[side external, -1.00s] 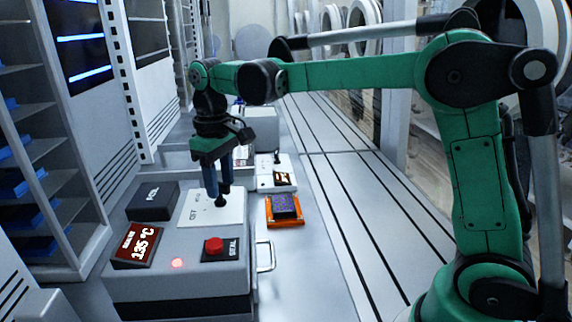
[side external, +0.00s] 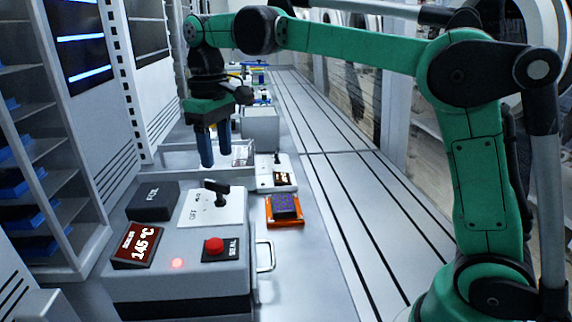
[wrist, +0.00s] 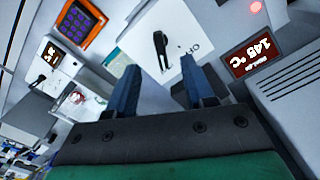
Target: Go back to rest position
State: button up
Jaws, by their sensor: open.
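My gripper (side external: 214,146) has blue fingers and hangs open and empty above the grey sealer box (side external: 200,280). In the wrist view my gripper (wrist: 160,85) shows its two fingers apart, with nothing between them. A black toggle lever (side external: 217,191) stands on the box's white switch plate (side external: 195,212), below and apart from the fingers. The lever also shows in the wrist view (wrist: 160,45), beyond the fingertips. The red display (side external: 138,245) on the box reads 145 °C.
A red button (side external: 214,245) marked SEAL and a lit red lamp (side external: 177,263) are on the box. Shelves (side external: 40,170) stand at left. The slotted bench at right is clear.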

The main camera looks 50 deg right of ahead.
dwell(0.5)
jog(key=s+d+f+m+t, duration=0.2)
jog(key=s+f+t, duration=0.5)
jog(key=s, duration=0.5)
jog(key=shift+d+f+m, duration=0.4)
jog(key=shift+d+f, duration=0.1)
jog(key=shift+d, duration=0.15)
dwell(0.5)
